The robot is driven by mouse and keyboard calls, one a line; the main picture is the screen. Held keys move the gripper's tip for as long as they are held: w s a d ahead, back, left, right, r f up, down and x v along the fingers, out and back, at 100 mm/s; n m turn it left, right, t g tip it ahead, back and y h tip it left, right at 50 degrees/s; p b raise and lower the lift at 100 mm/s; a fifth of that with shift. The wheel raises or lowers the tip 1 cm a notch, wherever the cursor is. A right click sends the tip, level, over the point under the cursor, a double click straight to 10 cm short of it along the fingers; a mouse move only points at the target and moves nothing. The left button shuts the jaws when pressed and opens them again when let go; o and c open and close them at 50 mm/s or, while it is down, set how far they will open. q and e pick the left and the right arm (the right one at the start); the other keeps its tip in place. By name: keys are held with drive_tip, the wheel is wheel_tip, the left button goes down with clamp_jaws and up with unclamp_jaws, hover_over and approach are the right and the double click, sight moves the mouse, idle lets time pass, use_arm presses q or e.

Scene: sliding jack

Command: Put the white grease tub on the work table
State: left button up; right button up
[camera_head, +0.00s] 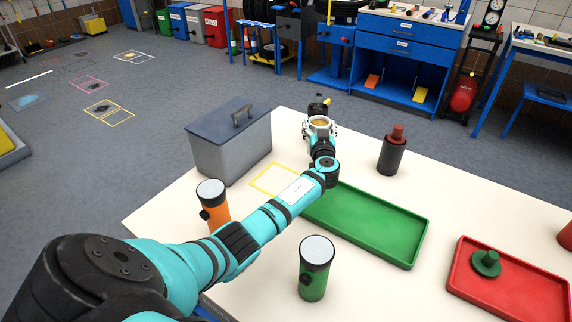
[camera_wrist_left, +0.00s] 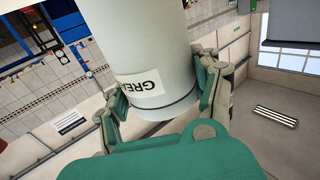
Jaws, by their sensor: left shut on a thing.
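The white grease tub (camera_wrist_left: 150,45) fills the upper middle of the left wrist view, with a label on its side that begins "GRE". My left gripper (camera_wrist_left: 160,95) is shut on it, one finger on each side. I cannot tell the gap between tub and table top. My right gripper is not in view.
On the table are a grey lidded box (camera_head: 230,145), an orange flashlight (camera_head: 213,205), a green one (camera_head: 315,270), a green tray (camera_head: 375,225), a dark red-topped cylinder (camera_head: 392,155) and a red tray (camera_head: 510,295) holding a green part. A yellow outline (camera_head: 272,178) is bare inside.

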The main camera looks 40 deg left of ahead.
use_arm(q)
drive_tip(key=s+a+f+p, duration=0.2)
drive_tip(key=s+p, duration=0.2)
drive_tip(key=s, duration=0.3)
drive_tip(key=s+a+f+p, duration=0.2)
drive_tip(key=s+p, duration=0.2)
drive_tip(key=s, duration=0.3)
drive_tip(key=shift+s+a+f, duration=0.25)
drive_tip(key=shift+s+a, duration=0.05)
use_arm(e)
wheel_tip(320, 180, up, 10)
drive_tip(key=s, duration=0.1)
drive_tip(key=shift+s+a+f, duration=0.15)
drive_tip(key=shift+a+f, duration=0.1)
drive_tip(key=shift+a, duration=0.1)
use_arm(q)
drive_tip(key=shift+f, duration=0.15)
drive_tip(key=o, duration=1.4)
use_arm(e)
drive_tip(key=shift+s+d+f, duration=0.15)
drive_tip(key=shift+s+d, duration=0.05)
